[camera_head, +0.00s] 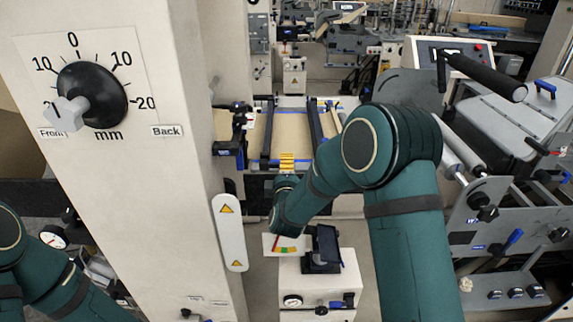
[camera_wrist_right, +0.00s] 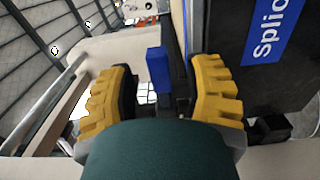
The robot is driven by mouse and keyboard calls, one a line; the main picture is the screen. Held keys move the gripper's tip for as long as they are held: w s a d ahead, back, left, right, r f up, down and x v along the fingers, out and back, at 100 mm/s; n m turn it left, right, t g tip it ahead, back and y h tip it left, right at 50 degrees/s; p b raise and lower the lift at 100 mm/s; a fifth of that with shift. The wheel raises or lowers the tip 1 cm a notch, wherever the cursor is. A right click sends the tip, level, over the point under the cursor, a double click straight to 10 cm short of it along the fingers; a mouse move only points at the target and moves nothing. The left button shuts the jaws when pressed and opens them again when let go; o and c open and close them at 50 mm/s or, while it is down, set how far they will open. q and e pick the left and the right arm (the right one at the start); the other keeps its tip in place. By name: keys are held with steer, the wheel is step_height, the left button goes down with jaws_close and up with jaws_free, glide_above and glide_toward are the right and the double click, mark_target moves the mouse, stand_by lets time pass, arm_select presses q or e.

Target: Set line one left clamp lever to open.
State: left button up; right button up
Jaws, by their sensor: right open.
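My right gripper (camera_head: 287,160) reaches forward to the near edge of the splice table (camera_head: 290,124) in the head view. Its yellow fingers are open in the right wrist view (camera_wrist_right: 162,72). A blue upright lever handle (camera_wrist_right: 158,70) shows between and beyond the fingers, with no clear contact. Whether it is line one's left clamp lever, and its exact setting, I cannot tell. In the head view my right gripper hides part of the table's front edge. Part of my left arm is at the lower left; its gripper is out of view.
A white column with a black dial (camera_head: 92,95) stands on the left. A black clamp-like fixture with blue parts (camera_head: 235,135) is at the table's left. A blue "Splic..." label (camera_wrist_right: 265,32) is on a dark panel right of the fingers. Rollers (camera_head: 460,150) stand to the right.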

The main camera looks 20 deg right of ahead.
steer(key=shift+x, duration=1.1)
jaws_close()
